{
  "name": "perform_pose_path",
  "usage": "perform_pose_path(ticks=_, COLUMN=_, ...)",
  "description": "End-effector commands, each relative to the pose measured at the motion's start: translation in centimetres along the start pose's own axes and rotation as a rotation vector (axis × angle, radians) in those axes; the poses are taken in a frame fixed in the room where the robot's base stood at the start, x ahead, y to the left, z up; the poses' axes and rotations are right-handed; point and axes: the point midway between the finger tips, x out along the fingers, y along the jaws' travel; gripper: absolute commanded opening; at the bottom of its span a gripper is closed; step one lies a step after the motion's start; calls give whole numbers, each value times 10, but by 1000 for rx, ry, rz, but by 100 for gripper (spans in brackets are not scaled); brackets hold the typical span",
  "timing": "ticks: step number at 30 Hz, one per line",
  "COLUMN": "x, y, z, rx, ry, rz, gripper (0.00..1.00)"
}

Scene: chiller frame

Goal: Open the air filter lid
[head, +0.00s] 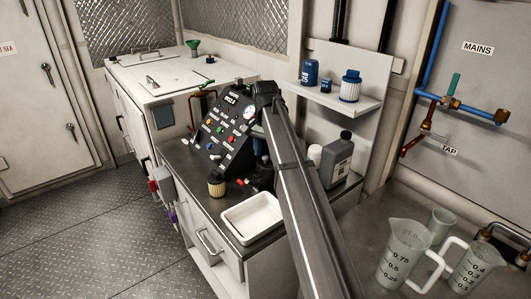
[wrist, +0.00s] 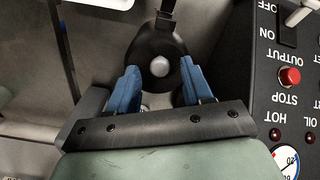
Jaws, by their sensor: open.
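In the wrist view, a round black part with a pale round knob (wrist: 160,66) at its middle lies just beyond my gripper; it appears to be the air filter lid. A dark strap or arm runs from its far edge to the top of the picture. My gripper (wrist: 160,84) is open, its two blue fingers apart on either side of the part's near portion. I cannot tell whether they touch it. Nothing is seen held. In the head view, my arm hides the lid and most of my gripper, to the right of the control panel (head: 228,138).
The control panel (wrist: 290,110) stands close on the right in the wrist view. In the head view, a white tray (head: 236,231) and a dark-capped jar (head: 216,185) sit on the counter. A grey bottle (head: 337,160) stands right of my arm, below a shelf (head: 335,103).

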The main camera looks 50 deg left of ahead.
Motion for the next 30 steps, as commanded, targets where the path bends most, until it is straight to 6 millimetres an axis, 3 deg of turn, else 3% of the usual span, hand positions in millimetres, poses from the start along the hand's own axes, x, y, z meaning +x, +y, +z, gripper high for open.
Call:
perform_pose_path(ticks=13, x=8, y=0, z=0, rx=0, ry=0, rz=0, gripper=50)
perform_pose_path(ticks=27, x=8, y=0, z=0, rx=0, ry=0, rz=0, gripper=5)
perform_pose_path(ticks=30, x=8, y=0, z=0, rx=0, ry=0, rz=1, gripper=0)
